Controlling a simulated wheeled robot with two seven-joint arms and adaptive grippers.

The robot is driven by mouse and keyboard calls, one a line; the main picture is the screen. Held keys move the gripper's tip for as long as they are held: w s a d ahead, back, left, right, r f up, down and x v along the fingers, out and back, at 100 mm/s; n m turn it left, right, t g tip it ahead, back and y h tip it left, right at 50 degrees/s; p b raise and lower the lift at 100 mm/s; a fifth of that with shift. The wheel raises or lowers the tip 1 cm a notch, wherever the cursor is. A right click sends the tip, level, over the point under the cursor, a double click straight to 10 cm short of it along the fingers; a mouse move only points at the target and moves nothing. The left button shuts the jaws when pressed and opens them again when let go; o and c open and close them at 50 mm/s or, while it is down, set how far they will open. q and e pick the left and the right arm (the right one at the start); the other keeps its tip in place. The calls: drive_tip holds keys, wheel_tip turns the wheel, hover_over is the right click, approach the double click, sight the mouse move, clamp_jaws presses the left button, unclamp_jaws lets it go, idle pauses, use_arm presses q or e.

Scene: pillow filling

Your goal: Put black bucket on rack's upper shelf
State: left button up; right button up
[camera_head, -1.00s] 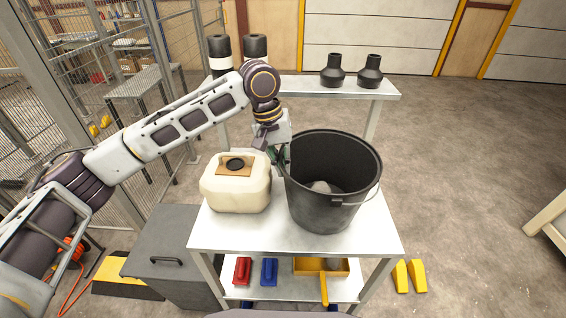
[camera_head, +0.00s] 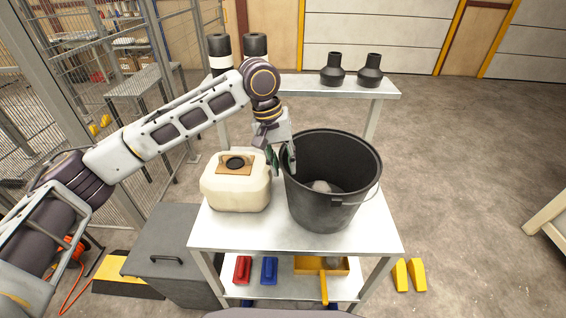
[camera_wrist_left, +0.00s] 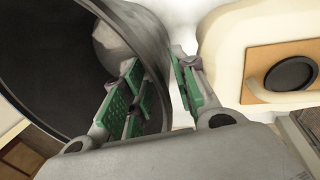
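The black bucket (camera_head: 325,205) stands upright on the metal rack's middle surface (camera_head: 225,233), with a pale grey lump inside. The rack's raised upper shelf (camera_head: 300,86) is at the back. My left gripper (camera_head: 282,160) is at the bucket's left rim, pointing down. In the left wrist view my left gripper (camera_wrist_left: 160,95) is open, with green-padded fingers apart. One finger overlaps the bucket's dark inside (camera_wrist_left: 60,60) and the other is outside, between bucket and canister. The fingers appear to straddle the rim. My right gripper is not in view.
A cream canister (camera_head: 238,190) stands close left of the bucket. Two dark bottles (camera_head: 333,70) and two black-and-white cylinders (camera_head: 219,56) are at the upper shelf, whose middle is clear. A lower shelf (camera_head: 285,290) holds red, blue and yellow items. A wire fence (camera_head: 130,130) stands left.

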use_arm(q)
drive_tip(key=v, duration=1.2)
